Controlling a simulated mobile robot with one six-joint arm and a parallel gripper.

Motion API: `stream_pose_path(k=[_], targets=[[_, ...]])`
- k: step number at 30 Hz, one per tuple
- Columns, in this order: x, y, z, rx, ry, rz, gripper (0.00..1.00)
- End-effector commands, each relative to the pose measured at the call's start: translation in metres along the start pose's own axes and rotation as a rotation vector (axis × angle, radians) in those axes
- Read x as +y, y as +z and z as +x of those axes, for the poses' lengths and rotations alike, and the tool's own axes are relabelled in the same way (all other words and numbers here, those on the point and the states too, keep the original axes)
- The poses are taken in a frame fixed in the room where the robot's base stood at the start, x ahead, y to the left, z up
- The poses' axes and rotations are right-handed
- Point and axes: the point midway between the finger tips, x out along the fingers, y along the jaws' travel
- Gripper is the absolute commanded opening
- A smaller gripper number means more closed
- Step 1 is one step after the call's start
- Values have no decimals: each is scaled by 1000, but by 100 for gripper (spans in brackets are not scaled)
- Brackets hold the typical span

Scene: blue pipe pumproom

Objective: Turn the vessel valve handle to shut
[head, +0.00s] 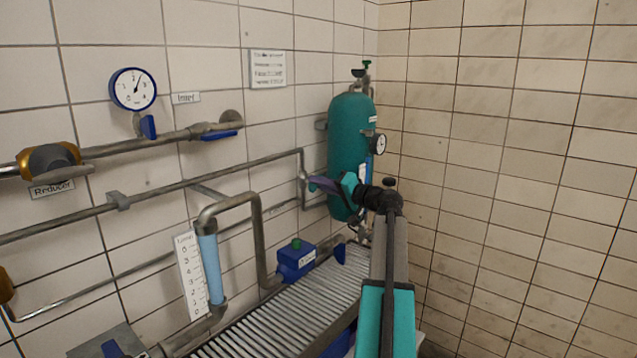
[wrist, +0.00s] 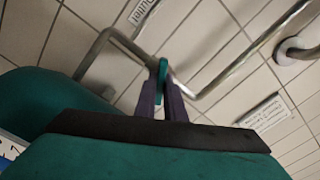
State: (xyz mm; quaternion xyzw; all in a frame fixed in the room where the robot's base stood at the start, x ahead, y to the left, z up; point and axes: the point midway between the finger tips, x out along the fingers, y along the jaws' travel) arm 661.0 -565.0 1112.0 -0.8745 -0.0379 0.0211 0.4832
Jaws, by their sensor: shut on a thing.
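The vessel (head: 349,125) is a teal upright cylinder in the corner, and its side also fills the left of the wrist view (wrist: 60,100). My gripper (head: 313,184) reaches to the left of the vessel, at the grey pipe beside it. In the wrist view, the dark fingers of my gripper (wrist: 161,82) are closed on a thin green valve handle (wrist: 162,68) in front of the grey pipe. In the head view the fingers hide this handle, so its angle is hard to tell there.
A dial gauge (head: 378,144) sticks out from the vessel's right side. Grey pipes (head: 230,172) run along the tiled wall on the left. The right wall is bare.

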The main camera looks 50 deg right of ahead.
Motion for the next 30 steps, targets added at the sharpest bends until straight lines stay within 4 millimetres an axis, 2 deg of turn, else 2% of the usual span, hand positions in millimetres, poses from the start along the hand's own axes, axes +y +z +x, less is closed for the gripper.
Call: stream_pose_path(k=[15,22,30], targets=[[0,-1,0,2,0,451,0],[2,0,0,2,-1,559,0],[2,0,0,2,-1,598,0]])
